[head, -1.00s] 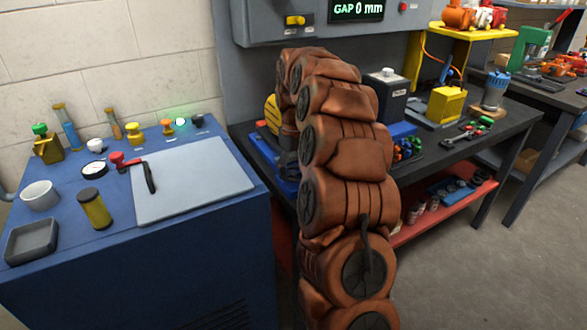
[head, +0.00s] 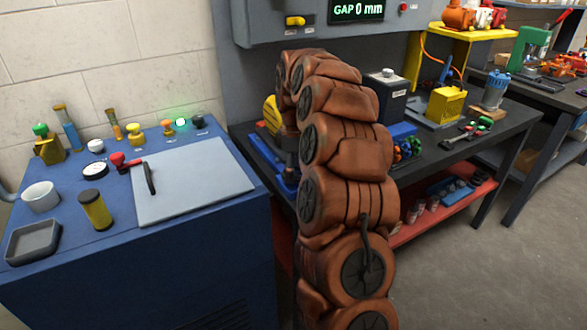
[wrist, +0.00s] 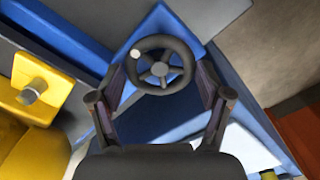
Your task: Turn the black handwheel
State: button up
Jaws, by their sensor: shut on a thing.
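The black handwheel (wrist: 161,65) is in the upper middle of the wrist view, seen face on, with spokes and a light round spot on its rim at the upper left. It sits against a blue body (wrist: 180,30). My gripper (wrist: 161,78) has one finger on each side of the wheel, shut on its rim. In the head view my brown arm hides the wheel. Part of a blue device (head: 268,152) with a yellow round part (head: 271,115) shows left of the arm.
A display (head: 357,10) above reads GAP 0 mm. A blue cabinet (head: 130,255) with small items stands at the left, its green light lit. The dark workbench (head: 500,140) at the right carries a dark box (head: 385,100) and a yellow box (head: 447,105). Yellow parts (wrist: 40,90) lie left of my gripper.

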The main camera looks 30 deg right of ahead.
dwell(0.3)
jog(key=o, duration=1.1)
jog(key=shift+r, duration=6)
